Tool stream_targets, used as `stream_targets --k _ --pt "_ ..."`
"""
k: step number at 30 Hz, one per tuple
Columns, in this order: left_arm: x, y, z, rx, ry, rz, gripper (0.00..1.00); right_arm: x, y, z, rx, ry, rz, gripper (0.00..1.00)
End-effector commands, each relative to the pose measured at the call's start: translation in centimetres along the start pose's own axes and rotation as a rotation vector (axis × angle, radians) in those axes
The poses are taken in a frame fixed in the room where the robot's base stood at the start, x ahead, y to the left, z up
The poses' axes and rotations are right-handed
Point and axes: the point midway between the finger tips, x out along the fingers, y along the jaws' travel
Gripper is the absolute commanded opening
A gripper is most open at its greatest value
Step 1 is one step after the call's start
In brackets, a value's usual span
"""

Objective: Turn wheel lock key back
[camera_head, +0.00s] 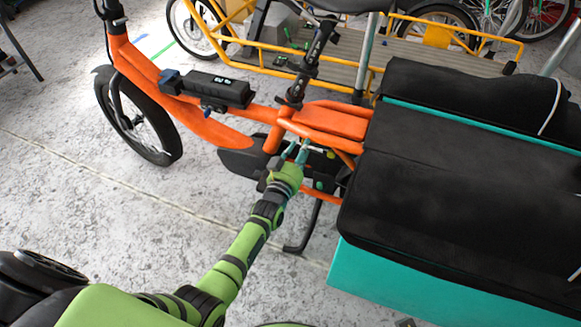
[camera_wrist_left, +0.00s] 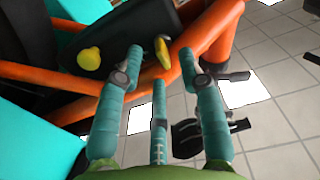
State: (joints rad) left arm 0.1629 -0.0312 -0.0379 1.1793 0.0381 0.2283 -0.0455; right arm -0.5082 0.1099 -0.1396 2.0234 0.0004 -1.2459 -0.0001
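An orange cargo bike (camera_head: 210,125) stands in front of me. My left gripper (camera_head: 298,150) reaches to the bike's frame below the orange rear part. In the left wrist view its teal fingers (camera_wrist_left: 160,68) are spread apart with nothing visibly held. A yellow tab-like piece (camera_wrist_left: 162,50) lies between and beyond the fingertips, beside an orange tube (camera_wrist_left: 213,28). A rounder yellow piece (camera_wrist_left: 89,58) sits left of the fingers. I cannot tell which yellow piece, if either, is the lock key. My right gripper is not in view.
Black covers (camera_head: 450,170) over a teal cargo box (camera_head: 380,285) crowd the right side. A kickstand (camera_head: 302,235) stands just right of my left forearm. A yellow cargo bike (camera_head: 265,65) is behind. Speckled floor (camera_head: 80,190) is clear at left.

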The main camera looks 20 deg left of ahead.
Motion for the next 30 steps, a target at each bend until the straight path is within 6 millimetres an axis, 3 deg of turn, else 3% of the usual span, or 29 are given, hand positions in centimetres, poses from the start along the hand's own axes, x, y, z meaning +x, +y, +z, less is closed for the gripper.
stream_targets --k 9,14,19,30 --pt "-6.7 0.0 0.1 0.001 -0.004 0.0 0.39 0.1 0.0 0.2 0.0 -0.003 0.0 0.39" --pt "-9.0 0.0 0.1 0.0 -0.004 0.0 0.39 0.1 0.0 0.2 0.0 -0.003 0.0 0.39" --pt "-10.0 0.0 0.0 0.0 -0.002 0.0 0.39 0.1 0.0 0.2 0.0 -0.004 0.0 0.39" --pt "-10.0 0.0 0.0 0.0 -0.002 0.0 0.39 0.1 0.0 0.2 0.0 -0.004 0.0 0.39"
